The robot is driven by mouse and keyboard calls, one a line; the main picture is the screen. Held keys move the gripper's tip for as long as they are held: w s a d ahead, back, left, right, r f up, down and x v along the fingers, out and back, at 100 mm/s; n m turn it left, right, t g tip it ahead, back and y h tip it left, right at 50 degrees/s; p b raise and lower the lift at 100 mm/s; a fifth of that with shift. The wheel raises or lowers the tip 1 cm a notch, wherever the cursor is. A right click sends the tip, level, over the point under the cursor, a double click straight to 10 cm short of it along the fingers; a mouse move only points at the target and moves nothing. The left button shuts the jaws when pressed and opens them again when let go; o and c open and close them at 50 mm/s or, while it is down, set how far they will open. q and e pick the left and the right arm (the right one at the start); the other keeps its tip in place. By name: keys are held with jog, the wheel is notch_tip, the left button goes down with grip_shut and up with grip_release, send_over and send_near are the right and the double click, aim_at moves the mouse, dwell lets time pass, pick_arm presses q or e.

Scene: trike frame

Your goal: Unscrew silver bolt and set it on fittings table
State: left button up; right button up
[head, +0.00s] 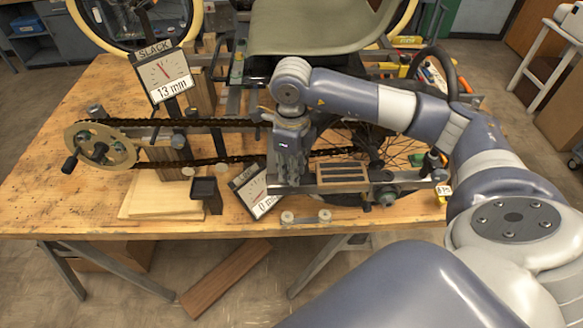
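My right arm reaches in from the right, and its gripper (289,182) points down at the chain-side frame, left of the slotted metal plate (343,177). Its fingers are dark and close to the metal bar, so I cannot tell whether they are open or shut, or touching anything. I cannot make out the silver bolt for certain; the gripper may hide it. Small round silver pieces (287,217) sit near the table's front edge. My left gripper is not in view. I cannot tell which surface is the fittings table.
The wooden workbench (60,205) carries the trike frame, with a chain (200,123) running to a chainring (100,148) at left. A grey seat (315,25) is behind. A white stand (550,45) is far right.

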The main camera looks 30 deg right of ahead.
jog(key=shift+c, duration=0.3)
jog(key=n, duration=0.5)
jog(key=shift+s+a+n, duration=0.1)
jog(key=shift+s+n, duration=0.05)
jog(key=shift+n, duration=0.25)
jog(key=n, duration=0.6)
jog(key=shift+s, duration=0.1)
jog(key=o, duration=0.6)
jog(key=shift+c, duration=0.2)
jog(key=m, duration=0.5)
jog(key=shift+m, duration=0.3)
jog(key=m, duration=0.6)
jog(key=shift+w, duration=0.25)
